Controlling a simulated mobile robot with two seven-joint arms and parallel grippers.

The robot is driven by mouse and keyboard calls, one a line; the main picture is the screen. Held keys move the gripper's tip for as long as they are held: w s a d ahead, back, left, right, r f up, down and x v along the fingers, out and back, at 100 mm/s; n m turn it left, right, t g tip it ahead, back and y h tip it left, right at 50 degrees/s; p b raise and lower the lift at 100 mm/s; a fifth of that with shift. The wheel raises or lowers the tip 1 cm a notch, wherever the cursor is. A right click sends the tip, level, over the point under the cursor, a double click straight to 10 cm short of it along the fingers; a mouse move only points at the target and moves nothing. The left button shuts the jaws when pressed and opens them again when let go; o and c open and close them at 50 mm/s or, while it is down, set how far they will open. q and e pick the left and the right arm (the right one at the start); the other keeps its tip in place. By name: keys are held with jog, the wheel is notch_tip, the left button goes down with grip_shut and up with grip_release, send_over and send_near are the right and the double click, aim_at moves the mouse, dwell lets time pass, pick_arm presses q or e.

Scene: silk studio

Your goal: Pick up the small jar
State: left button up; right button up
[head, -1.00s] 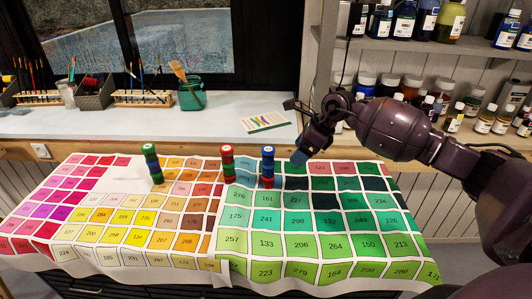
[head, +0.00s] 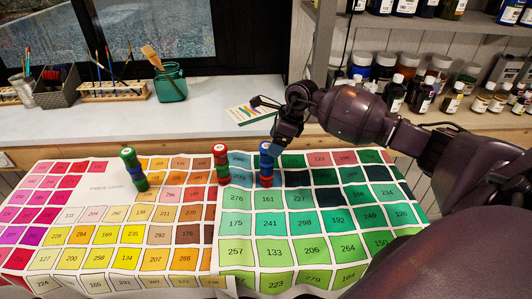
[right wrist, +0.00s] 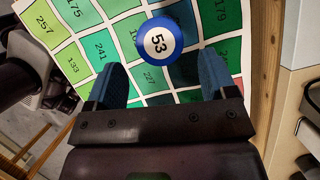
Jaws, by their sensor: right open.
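Three small stacks of coloured jars stand upright on the colour chart cloth (head: 285,252). The blue-topped stack (head: 266,161) is nearest my right gripper. The red-topped stack (head: 222,168) stands left of it, and the green-topped stack (head: 135,168) is further left. In the right wrist view a round blue lid marked 53 (right wrist: 160,38) shows ahead of my open right gripper (right wrist: 162,78), between the lines of its two blue fingertips. In the head view my right gripper (head: 280,143) is just right of the blue-topped stack. My left gripper is not in view.
A paint booklet (head: 250,111) lies on the white counter (head: 205,117) behind. A green glass jar with brushes (head: 171,84) and brush racks (head: 113,91) stand at the back left. Shelves with several paint bottles (head: 405,92) are behind my right arm.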

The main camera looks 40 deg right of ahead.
jog(key=shift+w+x, duration=0.1)
jog(key=shift+x, duration=1.3)
jog(key=shift+w+x, duration=0.15)
jog(key=shift+x, duration=1.25)
jog(key=shift+a+r, duration=0.1)
jog(key=c, duration=1)
